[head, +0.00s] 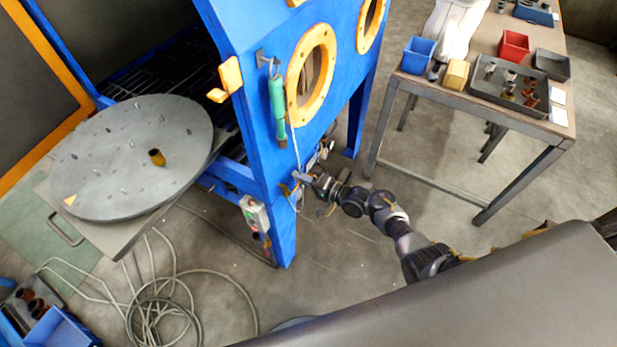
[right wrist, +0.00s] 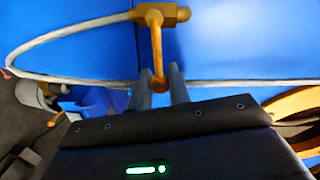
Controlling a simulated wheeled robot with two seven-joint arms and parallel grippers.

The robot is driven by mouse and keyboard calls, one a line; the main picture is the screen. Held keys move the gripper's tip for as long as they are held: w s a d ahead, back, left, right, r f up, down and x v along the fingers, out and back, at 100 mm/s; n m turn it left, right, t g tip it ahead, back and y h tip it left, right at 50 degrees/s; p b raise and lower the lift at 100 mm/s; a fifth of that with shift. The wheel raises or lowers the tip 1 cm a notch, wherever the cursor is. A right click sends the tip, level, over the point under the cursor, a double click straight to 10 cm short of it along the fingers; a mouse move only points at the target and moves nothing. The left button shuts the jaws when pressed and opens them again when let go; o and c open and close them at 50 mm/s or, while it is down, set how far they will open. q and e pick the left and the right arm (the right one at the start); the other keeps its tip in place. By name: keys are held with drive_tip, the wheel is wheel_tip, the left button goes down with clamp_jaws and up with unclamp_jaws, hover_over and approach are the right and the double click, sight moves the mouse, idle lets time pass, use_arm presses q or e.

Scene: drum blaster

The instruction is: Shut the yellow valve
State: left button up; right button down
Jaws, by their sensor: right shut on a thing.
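The yellow valve (right wrist: 161,14) shows at the top of the right wrist view, in line with a pale hose along a blue panel. Its lever (right wrist: 157,45) hangs down from the body, and its rounded end sits between my right gripper's (right wrist: 160,82) two grey fingers. That gripper is shut on the lever. In the head view my right gripper (head: 304,178) reaches in beside the front leg of the blue cabinet. The valve is too small there to make out clearly. My left gripper is not in view.
The blue blasting cabinet (head: 262,150) has an orange-rimmed porthole (head: 293,88) and a hanging green-handled tool (head: 277,100). A round grey turntable (head: 110,170) stands out at left. Coiled hose (head: 160,300) lies on the floor. A workbench (head: 460,104) with bins stands at right.

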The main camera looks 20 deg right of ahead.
drive_tip(key=shift+f+m, duration=0.2)
drive_tip(key=shift+m, duration=0.3)
drive_tip(key=c, duration=1.3)
unclamp_jaws()
drive_tip(key=shift+c, duration=0.2)
drive_tip(key=v, duration=1.1)
drive_tip(key=shift+w+f, duration=0.1)
